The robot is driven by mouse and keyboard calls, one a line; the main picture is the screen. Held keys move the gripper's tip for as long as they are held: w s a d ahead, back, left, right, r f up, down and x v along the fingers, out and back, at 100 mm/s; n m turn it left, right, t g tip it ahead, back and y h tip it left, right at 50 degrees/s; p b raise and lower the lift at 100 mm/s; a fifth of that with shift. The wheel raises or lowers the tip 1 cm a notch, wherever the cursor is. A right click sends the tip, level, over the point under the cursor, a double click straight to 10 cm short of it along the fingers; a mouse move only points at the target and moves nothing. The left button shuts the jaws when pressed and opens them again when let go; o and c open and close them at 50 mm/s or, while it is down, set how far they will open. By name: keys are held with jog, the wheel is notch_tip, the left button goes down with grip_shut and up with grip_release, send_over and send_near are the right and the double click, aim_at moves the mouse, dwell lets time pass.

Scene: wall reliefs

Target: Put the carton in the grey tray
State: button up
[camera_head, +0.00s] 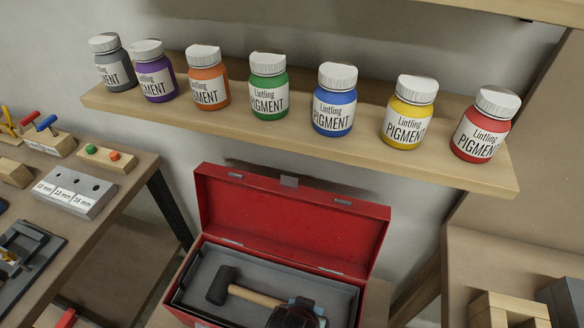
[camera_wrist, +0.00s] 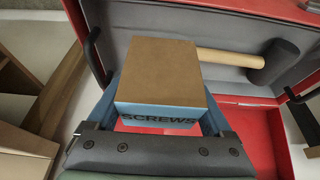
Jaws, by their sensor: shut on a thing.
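The carton (camera_wrist: 160,70) has a brown top and a blue side lettered SCREWS. My gripper (camera_wrist: 162,92) is shut on it, with a finger on each side. The grey tray (camera_wrist: 235,80) lies behind the carton in the wrist view, and the carton hides part of it. In the head view the grey tray (camera_head: 205,262) sits inside the open red toolbox (camera_head: 290,232). My gripper (camera_head: 292,316) is at the bottom edge there, over the tray's right part. How high the carton is above the tray is unclear.
A mallet (camera_head: 222,286) with a black head and wooden handle lies in the tray. The toolbox lid stands open behind. A shelf (camera_head: 300,133) with several pigment jars runs above. A workbench (camera_head: 120,190) with tools stands at left; wooden blocks (camera_head: 508,308) are at right.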

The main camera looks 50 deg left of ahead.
notch_tip(320, 180, down, 8)
jog(key=shift+s+f+b, duration=0.1)
jog(key=shift+f+b, duration=0.05)
jog(key=shift+b, duration=0.4)
jog(key=o, duration=1.4)
jog(key=shift+f, duration=0.15)
jog(key=shift+c, duration=0.2)
jog(key=p+v, duration=0.2)
jog(key=v, duration=1)
jog(key=shift+s, duration=0.1)
